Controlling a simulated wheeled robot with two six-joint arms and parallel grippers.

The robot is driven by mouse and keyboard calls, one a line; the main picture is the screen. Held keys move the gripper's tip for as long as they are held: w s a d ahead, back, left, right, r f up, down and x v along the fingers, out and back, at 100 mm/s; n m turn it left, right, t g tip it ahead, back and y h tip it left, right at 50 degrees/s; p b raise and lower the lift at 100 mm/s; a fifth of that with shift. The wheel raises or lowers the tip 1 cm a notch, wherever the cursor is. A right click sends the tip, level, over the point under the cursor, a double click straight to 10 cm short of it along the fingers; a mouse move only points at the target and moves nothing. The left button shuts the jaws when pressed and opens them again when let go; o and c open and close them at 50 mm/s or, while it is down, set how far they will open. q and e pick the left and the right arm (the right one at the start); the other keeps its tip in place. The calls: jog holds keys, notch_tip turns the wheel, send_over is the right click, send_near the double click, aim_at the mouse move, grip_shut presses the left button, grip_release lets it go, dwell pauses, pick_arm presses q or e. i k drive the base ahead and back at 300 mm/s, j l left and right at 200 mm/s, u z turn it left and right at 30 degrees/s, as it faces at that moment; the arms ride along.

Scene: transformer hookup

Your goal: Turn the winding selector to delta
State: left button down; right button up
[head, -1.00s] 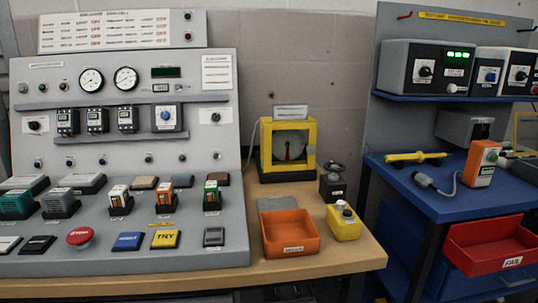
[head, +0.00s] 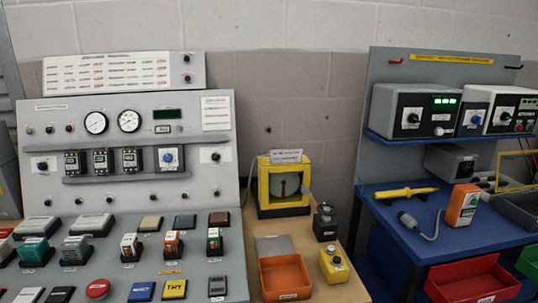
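A sloped grey control panel (head: 90,185) stands on the left. A grey square switch with a blue knob (head: 168,157) sits at the right end of its module row. Two small black knobs on white plates flank the row, a left black knob (head: 42,165) and a right black knob (head: 215,156). The labels are too small to read, so I cannot tell which knob is the winding selector or where it points. Neither of my grippers is in view.
A wooden bench (head: 335,283) holds a yellow-framed box (head: 265,190), an orange tray (head: 262,275) and a yellow bottle (head: 335,267). A blue bench (head: 385,214) at right carries grey instruments (head: 424,110), a yellow probe (head: 405,192) and an orange handheld device (head: 462,205).

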aim_at(43, 166)
jog(key=u, duration=1.35)
jog(key=z, duration=0.45)
